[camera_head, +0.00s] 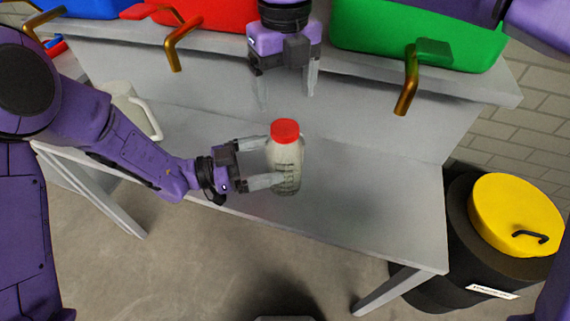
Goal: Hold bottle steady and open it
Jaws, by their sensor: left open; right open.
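A clear bottle (288,172) with a red cap (285,131) stands upright on the grey table, near its front edge. My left gripper (268,163) comes in from the left at the height of the bottle's body. Its two fingers are open and reach to the bottle's left side, one higher and one lower; I cannot tell whether they touch it. My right gripper (287,88) is open and empty, pointing down above and behind the red cap, apart from it.
A cream mug or jug (133,108) stands at the table's left. Blue, red (215,14) and green (420,35) bins with brass handles sit on the shelf behind. A black barrel with a yellow lid (515,214) stands right of the table. The table's right part is clear.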

